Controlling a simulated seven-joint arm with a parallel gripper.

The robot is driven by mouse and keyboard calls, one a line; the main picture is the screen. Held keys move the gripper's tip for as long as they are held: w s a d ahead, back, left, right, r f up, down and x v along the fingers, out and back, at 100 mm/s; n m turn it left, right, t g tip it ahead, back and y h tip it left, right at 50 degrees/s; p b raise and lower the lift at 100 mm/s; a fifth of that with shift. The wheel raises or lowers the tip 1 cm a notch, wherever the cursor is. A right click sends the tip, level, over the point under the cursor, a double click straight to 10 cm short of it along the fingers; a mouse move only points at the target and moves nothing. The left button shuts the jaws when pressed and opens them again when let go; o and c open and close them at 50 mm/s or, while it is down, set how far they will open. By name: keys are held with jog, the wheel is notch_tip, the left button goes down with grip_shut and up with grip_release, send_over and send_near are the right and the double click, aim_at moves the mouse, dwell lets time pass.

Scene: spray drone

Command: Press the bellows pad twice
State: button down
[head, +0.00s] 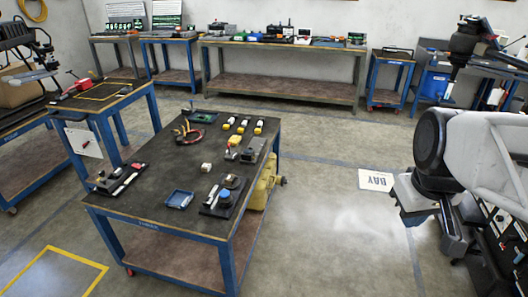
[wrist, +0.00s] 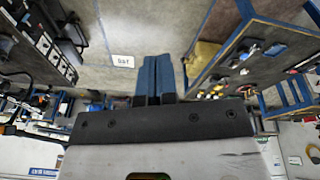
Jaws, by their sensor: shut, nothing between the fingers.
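A dark base board (head: 210,209) lies at the near right corner of the middle table. It carries a round blue piece (head: 226,197) and a dark round piece (head: 232,182) behind it. The blue piece may be the bellows pad; it is too small to be sure. My gripper (wrist: 155,72) shows in the wrist view with its blue fingers together and nothing between them. In the head view my gripper (head: 412,214) hangs over the floor, well right of the table and apart from everything on it.
The middle table (head: 150,177) also holds a blue tray (head: 179,199), a small block (head: 206,167), a board with switches (head: 118,180) and several yellow-topped pieces at the back. A yellow tank (head: 262,188) stands against its right side. Open floor lies between table and arm.

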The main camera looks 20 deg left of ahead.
jog(key=w+a+n, duration=0.4)
jog(key=w+a, duration=0.1)
jog(key=w, duration=0.3)
jog(key=w+a+n, duration=0.5)
jog(key=w, duration=0.4)
jog(key=n+g, duration=0.2)
jog(key=n, duration=2.1)
send_over(225, 193)
notch_tip(225, 193, down, 28)
jog(key=shift+s, duration=0.1)
notch_tip(225, 193, down, 14)
